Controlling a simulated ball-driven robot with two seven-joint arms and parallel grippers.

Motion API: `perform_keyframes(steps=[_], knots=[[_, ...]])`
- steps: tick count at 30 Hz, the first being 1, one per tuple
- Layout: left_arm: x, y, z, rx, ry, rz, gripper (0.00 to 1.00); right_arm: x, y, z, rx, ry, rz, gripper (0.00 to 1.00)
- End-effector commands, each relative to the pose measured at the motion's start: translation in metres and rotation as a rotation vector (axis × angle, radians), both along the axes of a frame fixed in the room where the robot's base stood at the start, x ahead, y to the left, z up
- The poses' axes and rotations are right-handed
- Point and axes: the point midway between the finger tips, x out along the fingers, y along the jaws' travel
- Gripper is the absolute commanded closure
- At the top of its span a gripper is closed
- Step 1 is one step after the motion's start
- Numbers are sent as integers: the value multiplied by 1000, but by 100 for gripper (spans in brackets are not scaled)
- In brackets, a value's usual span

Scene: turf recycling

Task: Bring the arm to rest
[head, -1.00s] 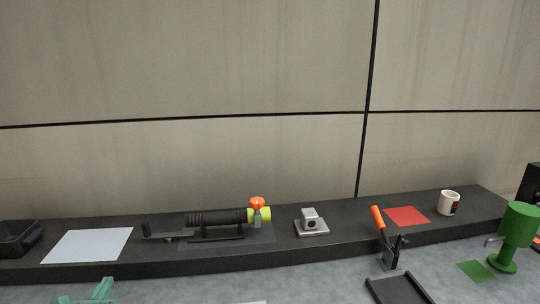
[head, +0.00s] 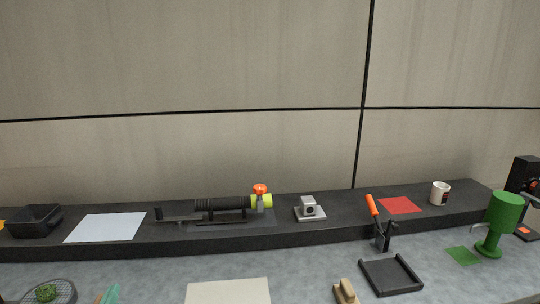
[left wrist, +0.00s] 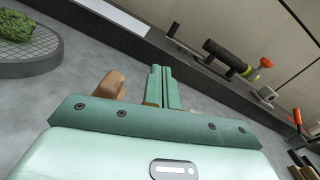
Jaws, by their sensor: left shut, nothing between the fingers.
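My left gripper (head: 110,294) shows only as a pale green tip at the bottom edge of the head view, left of centre. In the left wrist view its two green fingers (left wrist: 162,88) lie together, shut with nothing between them. They are above the grey worktop (left wrist: 90,105). A brown block-like thing (left wrist: 108,85) shows just left of the fingers, partly hidden by the gripper body; I cannot tell whether it touches. My right gripper is in neither view.
A green clump (head: 46,291) lies on a mesh tray at front left. A pale sheet (head: 228,292), a wooden piece (head: 345,291) and a black tray (head: 391,276) are along the front. A green cup-shaped device (head: 500,219) stands at right. The black shelf (head: 330,237) runs behind.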

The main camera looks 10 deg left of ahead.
Motion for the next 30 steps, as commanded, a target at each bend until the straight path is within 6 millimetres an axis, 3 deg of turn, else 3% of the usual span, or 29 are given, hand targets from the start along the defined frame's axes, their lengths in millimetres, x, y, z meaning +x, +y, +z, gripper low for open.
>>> perform_keyframes(steps=[8,18,30], knots=[[-45,-27,-14,-426,-64,150,100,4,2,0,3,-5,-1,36],[-134,-71,-40,-1086,-102,482,100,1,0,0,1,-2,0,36],[-235,-131,-49,-1639,-77,917,100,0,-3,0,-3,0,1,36]])
